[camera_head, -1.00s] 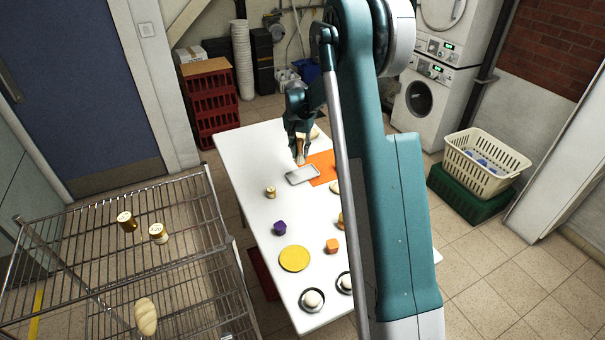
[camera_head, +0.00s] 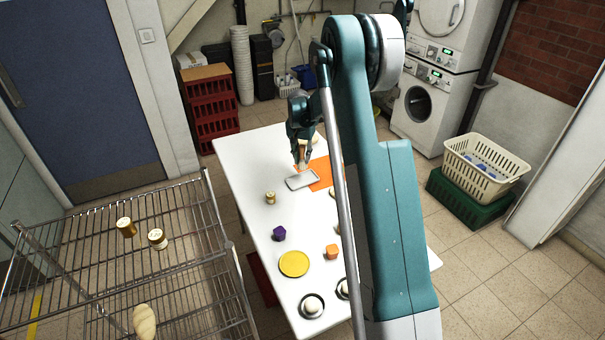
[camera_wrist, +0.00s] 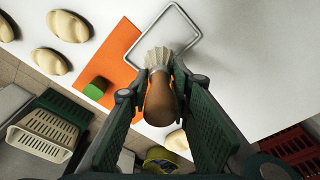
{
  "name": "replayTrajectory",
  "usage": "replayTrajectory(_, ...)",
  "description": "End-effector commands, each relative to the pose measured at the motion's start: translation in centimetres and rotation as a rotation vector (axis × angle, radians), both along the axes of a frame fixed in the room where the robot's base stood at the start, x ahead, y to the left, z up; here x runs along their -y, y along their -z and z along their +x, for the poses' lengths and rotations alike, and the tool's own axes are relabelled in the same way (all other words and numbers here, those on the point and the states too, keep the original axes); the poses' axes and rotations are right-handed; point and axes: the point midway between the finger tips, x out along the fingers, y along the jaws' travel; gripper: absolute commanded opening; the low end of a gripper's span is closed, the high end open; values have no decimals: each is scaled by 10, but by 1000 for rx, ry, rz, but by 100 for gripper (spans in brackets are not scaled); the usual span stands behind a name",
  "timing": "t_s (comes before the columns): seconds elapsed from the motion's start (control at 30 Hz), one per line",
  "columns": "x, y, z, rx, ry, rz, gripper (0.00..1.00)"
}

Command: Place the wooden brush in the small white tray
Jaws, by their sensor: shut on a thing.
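My gripper (camera_wrist: 161,95) is shut on the wooden brush (camera_wrist: 160,102), with one finger on each side of its brown handle in the wrist view. The brush's pale bristles (camera_wrist: 158,57) point toward the small white tray (camera_wrist: 172,28) and overlap its near edge in that view. In the head view my gripper (camera_head: 301,155) is at the far part of the white table, just behind the tray (camera_head: 302,180). The tray looks empty. I cannot tell how high the brush is above the table, and the gripper partly hides it in the head view.
An orange mat (camera_head: 322,172) lies beside the tray, with a green block (camera_wrist: 96,88) on it. Several bread rolls (camera_wrist: 70,26) lie near the mat. A jar (camera_head: 270,198), a purple block (camera_head: 279,233), a yellow disc (camera_head: 294,264) and an orange block (camera_head: 332,251) stand nearer on the table (camera_head: 250,165).

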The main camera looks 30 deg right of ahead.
Motion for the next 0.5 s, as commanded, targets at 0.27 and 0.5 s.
replayTrajectory(0.27,0,36,0,0,0,0,9)
replayTrajectory(0.5,0,40,0,0,0,0,9)
